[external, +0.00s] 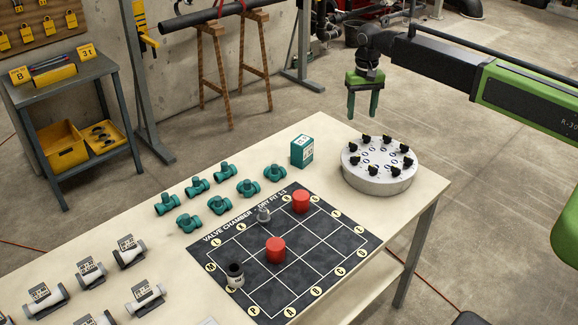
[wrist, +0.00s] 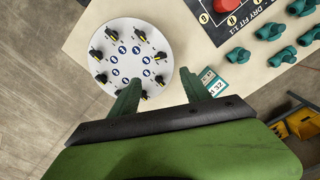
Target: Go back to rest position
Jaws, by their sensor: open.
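My gripper (external: 364,104) is open and empty. In the external view it hangs in the air, fingers down, above and behind the far edge of the workbench (external: 330,133). In the wrist view my gripper (wrist: 165,98) shows two green fingers spread apart. The round white turntable (external: 378,183) with several black-and-yellow knobs sits on the bench's right end. It also shows in the wrist view (wrist: 127,62), beyond the left finger. The green box (external: 301,152) stands left of the turntable. In the wrist view the box (wrist: 213,80) is partly hidden by the right finger.
A side shelf (external: 67,81) stands at back left.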

